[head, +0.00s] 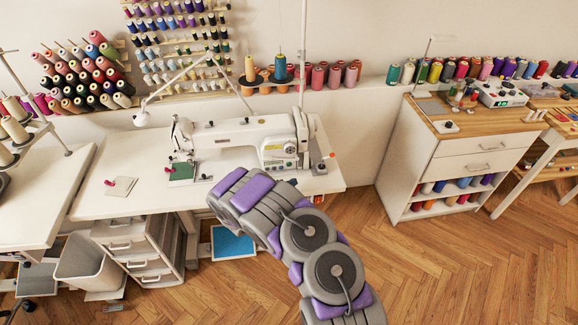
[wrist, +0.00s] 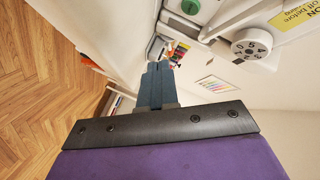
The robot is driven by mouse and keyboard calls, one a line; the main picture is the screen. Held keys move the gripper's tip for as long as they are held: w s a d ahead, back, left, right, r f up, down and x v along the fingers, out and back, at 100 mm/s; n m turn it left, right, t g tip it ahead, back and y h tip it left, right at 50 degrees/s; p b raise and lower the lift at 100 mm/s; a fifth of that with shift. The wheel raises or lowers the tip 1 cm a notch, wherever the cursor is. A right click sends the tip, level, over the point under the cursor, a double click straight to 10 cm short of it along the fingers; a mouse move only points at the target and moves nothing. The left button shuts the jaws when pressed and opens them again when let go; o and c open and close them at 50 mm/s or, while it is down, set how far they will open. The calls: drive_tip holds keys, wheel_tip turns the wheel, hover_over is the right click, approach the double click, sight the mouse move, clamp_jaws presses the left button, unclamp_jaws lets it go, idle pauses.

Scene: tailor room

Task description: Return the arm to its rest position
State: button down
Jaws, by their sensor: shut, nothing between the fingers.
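My gripper (wrist: 158,82) shows in the wrist view as dark blue-grey fingers closed together, with nothing between them. In the head view my purple and grey arm reaches up from the bottom toward the front edge of the sewing table (head: 118,165), and it hides my gripper. The white sewing machine (head: 235,138) stands on this table beyond my arm. In the wrist view the sewing machine (wrist: 222,22), with its numbered dial, is close at the upper right, beside my fingers. I cannot tell the exact gap.
A green pad (head: 181,172) and a pink item (head: 121,186) lie on the table. A drawer unit (head: 135,245) and an open bin (head: 88,262) stand below. A white cabinet (head: 455,150) stands at the right. Wooden floor (head: 440,260) is clear between my arm and the cabinet.

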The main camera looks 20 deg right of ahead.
drive_tip(key=shift+r, duration=0.1)
drive_tip(key=s+d+r+m+g+h, duration=0.1)
drive_tip(key=s+d+r+m+g, duration=0.15)
drive_tip(key=r, duration=0.25)
drive_tip(key=s+d+r+m+g+h, duration=0.1)
drive_tip(key=d+r+m, duration=0.1)
drive_tip(key=r+m, duration=0.25)
drive_tip(key=s+d+r+m+g+y, duration=0.15)
drive_tip(key=s+r+m+g, duration=0.25)
drive_tip(key=s+r+m, duration=0.45)
drive_tip(key=s+d+r+m+g, duration=0.2)
drive_tip(key=s+r+m+g, duration=0.1)
drive_tip(key=s+r+m, duration=0.6)
drive_tip(key=s+a+r+m+g+y, duration=0.2)
drive_tip(key=s+a+m+y, duration=0.5)
drive_tip(key=s+m, duration=0.65)
drive_tip(key=s+a+m+t+y, duration=0.3)
drive_tip(key=s+a+m+y, duration=0.4)
drive_tip(key=a, duration=1.1)
drive_tip(key=s+m, duration=0.3)
drive_tip(key=s, duration=0.2)
drive_tip(key=shift+s+a+r, duration=0.3)
drive_tip(key=shift+s, duration=0.05)
